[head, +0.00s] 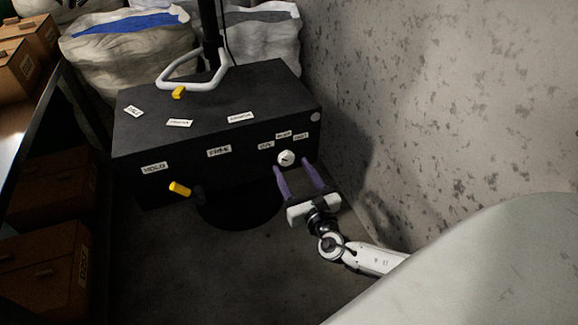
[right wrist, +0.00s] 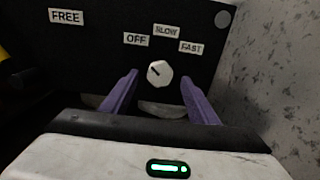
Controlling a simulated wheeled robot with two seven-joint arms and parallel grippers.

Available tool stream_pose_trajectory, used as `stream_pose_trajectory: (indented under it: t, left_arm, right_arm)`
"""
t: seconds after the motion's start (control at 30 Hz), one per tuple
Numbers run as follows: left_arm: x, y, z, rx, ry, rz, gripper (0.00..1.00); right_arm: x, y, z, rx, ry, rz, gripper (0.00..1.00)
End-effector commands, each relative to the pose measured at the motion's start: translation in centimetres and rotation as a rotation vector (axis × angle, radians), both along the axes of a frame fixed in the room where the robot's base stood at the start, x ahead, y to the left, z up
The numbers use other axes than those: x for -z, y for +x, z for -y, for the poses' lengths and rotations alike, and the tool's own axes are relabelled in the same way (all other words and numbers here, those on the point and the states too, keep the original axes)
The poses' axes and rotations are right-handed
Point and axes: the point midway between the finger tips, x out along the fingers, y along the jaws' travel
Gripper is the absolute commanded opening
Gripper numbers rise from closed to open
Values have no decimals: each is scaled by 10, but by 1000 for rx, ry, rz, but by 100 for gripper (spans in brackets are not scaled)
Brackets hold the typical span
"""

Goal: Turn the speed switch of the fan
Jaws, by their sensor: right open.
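The speed switch is a small white knob (head: 286,158) on the front face of a black box (head: 180,140), near its right end. In the right wrist view the knob (right wrist: 159,73) has a dark pointer mark aimed up and left, towards the OFF label (right wrist: 136,39). The SLOW label (right wrist: 167,31) and FAST label (right wrist: 191,47) sit above and right of it. My right gripper (head: 294,164) is open, its two purple fingers pointing at the box. In the right wrist view the knob shows between the fingertips (right wrist: 158,76); contact cannot be told. My left gripper is not in view.
A grey speckled wall (head: 410,90) stands close on the right. A yellow-tipped lever (head: 180,188) sticks out at the box's lower front. A white handle (head: 190,82) is above the box. Full sacks (head: 130,50) lie behind; cardboard boxes (head: 45,250) are at left.

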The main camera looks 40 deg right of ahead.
Motion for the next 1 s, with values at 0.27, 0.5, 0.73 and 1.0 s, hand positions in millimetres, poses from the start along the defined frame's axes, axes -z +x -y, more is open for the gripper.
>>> stream_pose_trajectory:
  t: [0.27,0.5,0.73,1.0]
  left_arm:
    - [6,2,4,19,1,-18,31]
    - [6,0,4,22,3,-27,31]
    - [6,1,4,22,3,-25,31]
    - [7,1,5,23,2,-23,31]
  right_arm:
    - [1,29,7,1,2,0,54]
    - [0,32,7,0,3,0,54]
    - [0,32,7,0,3,0,27]
    - [1,31,7,0,12,2,13]
